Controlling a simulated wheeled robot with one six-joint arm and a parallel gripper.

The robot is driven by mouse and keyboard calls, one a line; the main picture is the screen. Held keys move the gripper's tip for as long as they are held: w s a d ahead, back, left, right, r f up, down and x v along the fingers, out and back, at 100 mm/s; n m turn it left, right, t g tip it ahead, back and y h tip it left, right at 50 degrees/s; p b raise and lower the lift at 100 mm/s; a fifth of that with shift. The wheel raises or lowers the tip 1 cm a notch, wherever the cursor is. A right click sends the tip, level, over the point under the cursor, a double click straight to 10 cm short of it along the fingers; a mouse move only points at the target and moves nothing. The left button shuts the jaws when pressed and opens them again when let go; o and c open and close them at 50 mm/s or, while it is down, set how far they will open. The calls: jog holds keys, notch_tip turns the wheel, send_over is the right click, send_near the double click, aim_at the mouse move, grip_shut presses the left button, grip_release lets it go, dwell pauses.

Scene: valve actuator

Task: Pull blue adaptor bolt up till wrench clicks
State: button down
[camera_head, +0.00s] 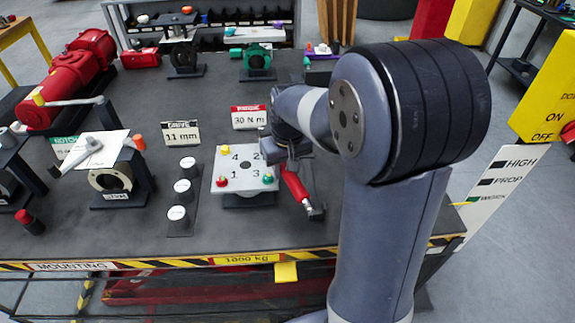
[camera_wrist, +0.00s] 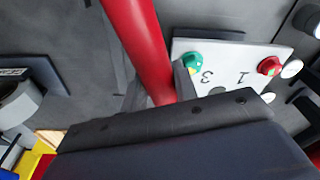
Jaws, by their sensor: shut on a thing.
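A red wrench (camera_head: 298,188) slants beside the right edge of a white plate (camera_head: 240,188) marked 1 to 4. My gripper (camera_head: 288,160) is shut on the wrench, over the plate's upper right side. The wrench's red handle (camera_wrist: 140,45) also shows in the wrist view, running down behind the gripper's dark body. A yellow bolt (camera_head: 224,151), a red bolt (camera_head: 222,181) and a green bolt (camera_head: 267,178) stand at the plate's corners. No blue adaptor bolt is visible; the corner by number 2 is hidden by my gripper.
Three white-topped round pieces (camera_head: 182,187) stand in a column left of the plate. The 11 mm sign (camera_head: 181,134) and 30 N m sign (camera_head: 248,117) stand behind. A valve body (camera_head: 112,178) is further left.

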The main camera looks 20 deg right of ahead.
aim_at(265, 178)
jog(key=shift+a+r, duration=0.1)
jog(key=shift+a, duration=0.1)
dwell(0.3)
jog(key=shift+a+m, duration=1.05)
jog(key=shift+m, duration=0.15)
jog(key=shift+a, duration=0.1)
jog(key=shift+w+a+m+h, duration=0.1)
jog(key=shift+a+m+h, duration=0.2)
jog(key=shift+a+m, duration=0.7)
jog(key=shift+a, duration=0.15)
jog(key=shift+w+a+m+p, duration=0.2)
jog(key=shift+a+m, duration=0.3)
jog(key=shift+m, duration=0.05)
jog(key=shift+w+a+m+p, duration=0.15)
jog(key=shift+w+a+m, duration=0.05)
jog(key=shift+a+m, duration=0.3)
